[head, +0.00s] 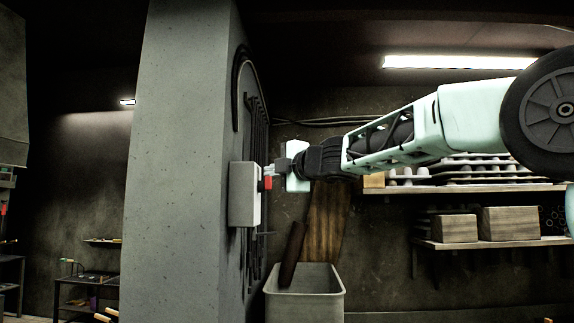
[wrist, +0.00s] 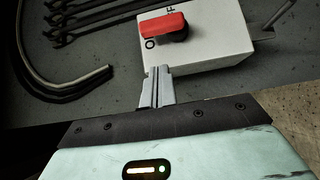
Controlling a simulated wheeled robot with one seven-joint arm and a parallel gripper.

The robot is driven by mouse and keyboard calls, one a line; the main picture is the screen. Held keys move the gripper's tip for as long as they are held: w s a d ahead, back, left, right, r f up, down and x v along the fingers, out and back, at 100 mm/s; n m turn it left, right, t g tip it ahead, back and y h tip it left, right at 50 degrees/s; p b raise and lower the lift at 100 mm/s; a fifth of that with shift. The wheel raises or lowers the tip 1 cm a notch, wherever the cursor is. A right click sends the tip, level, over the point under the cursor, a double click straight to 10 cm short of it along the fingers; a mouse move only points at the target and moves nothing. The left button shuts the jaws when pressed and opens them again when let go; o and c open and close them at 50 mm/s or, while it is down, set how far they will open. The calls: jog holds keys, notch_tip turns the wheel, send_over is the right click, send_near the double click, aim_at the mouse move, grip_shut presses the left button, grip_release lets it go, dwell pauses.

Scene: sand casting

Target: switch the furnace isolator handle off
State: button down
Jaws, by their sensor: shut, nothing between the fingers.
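The isolator is a pale grey box (head: 243,195) on the side of a concrete pillar, with a red handle (head: 267,183) on its front. In the wrist view the red handle (wrist: 163,26) lies roughly crosswise on the white box face (wrist: 210,48). Dark letters show beside the handle, partly covered, so I cannot read the full marking. My gripper (wrist: 159,70) is shut and empty, its fingertips overlapping the near edge of the box in the picture, below the handle. In the head view my gripper (head: 269,170) is close to the handle; I cannot tell whether they touch.
Long dark tools (wrist: 95,22) hang on the pillar beside the box. A grey bin (head: 305,293) with boards leaning in it stands below my arm. Shelves (head: 470,188) with moulds and wooden boxes are at the right.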

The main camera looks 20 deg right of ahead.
jog(key=w, duration=0.2)
jog(key=w+d+p, duration=0.1)
jog(key=w, duration=0.1)
jog(key=shift+w+d, duration=0.1)
jog(key=shift+w, duration=0.1)
jog(key=shift+r+p, duration=0.15)
jog(key=shift+p, duration=0.2)
jog(key=shift+w, duration=0.1)
